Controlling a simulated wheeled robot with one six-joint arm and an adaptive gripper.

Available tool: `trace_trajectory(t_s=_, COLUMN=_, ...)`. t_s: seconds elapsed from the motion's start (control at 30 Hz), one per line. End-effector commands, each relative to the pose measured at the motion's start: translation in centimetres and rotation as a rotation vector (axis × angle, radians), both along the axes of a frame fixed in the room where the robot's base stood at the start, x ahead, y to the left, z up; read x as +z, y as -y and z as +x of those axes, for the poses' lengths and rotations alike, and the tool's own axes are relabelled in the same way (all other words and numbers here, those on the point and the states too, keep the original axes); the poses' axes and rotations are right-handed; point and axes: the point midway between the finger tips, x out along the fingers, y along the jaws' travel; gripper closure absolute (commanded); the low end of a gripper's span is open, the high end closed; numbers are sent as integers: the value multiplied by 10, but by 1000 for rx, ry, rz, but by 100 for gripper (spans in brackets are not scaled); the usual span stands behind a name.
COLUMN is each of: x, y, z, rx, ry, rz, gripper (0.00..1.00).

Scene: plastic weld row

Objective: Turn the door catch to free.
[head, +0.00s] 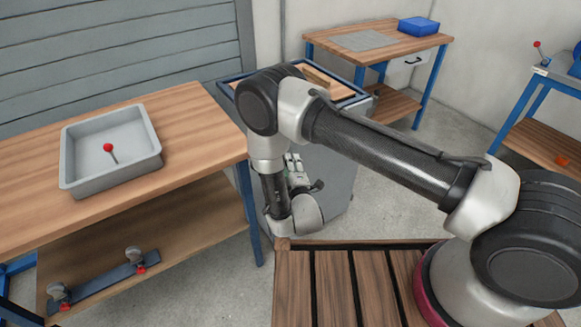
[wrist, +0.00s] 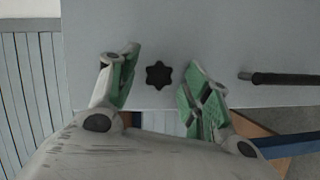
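The door catch looks to be a black star-shaped knob (wrist: 158,75) on a plain grey panel in the wrist view. My gripper (wrist: 165,62) is open, with one green-padded finger to the left of the knob and one to the right. Both fingers show gaps to the knob in the picture; I cannot tell how far the tips are from the panel. In the head view my gripper (head: 294,163) is small and partly hidden by my arm, in front of a grey cabinet (head: 335,205). The knob is not visible in the head view.
A black bar handle (wrist: 285,78) sticks out to the right of the knob. The cabinet carries a wooden top with a dark blue rim. A workbench with a grey tray (head: 75,180) stands left. Another bench (head: 400,48) with a blue box (head: 418,26) stands behind.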

Motion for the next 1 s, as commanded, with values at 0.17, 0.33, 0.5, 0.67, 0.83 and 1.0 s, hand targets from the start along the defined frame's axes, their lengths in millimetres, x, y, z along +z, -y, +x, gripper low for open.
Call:
trace_trajectory(t_s=0.17, x=0, y=0, z=-2, rx=0, ry=0, rz=0, gripper=52)
trace_trajectory(t_s=0.33, x=2, y=4, z=-24, rx=3, ry=-1, rz=-2, gripper=52)
trace_trajectory(t_s=0.5, x=5, y=10, z=-53, rx=3, ry=-1, rz=-3, gripper=52)
trace_trajectory(t_s=0.67, x=6, y=14, z=-70, rx=1, ry=-1, rz=-1, gripper=52)
trace_trajectory(t_s=0.83, x=7, y=16, z=-73, rx=0, ry=0, rz=0, gripper=52)
trace_trajectory(t_s=1.0, x=7, y=16, z=-73, rx=0, ry=0, rz=0, gripper=52)
